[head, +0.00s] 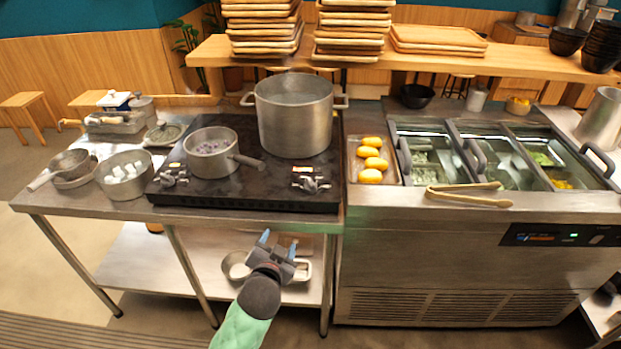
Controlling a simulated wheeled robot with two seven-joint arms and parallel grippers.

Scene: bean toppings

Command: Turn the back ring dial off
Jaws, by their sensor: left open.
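A black stove (240,186) stands on the steel counter. Metal dials sit at its front edge, a left group (172,176) and a right group (311,179). I cannot tell which one is the back ring dial or how the dials are turned. A large steel pot (295,120) stands at the stove's back right. A small saucepan (212,155) with purple pieces stands at its left. My left gripper (279,242) is open and empty, in front of and below the counter edge, apart from the dials. My right gripper is not in view.
A bowl of white cubes (124,178) stands left of the stove. A tray of yellow items (371,160) and a topping unit (440,235) with tongs (468,196) are to the right. A lower shelf (195,262) holds pans.

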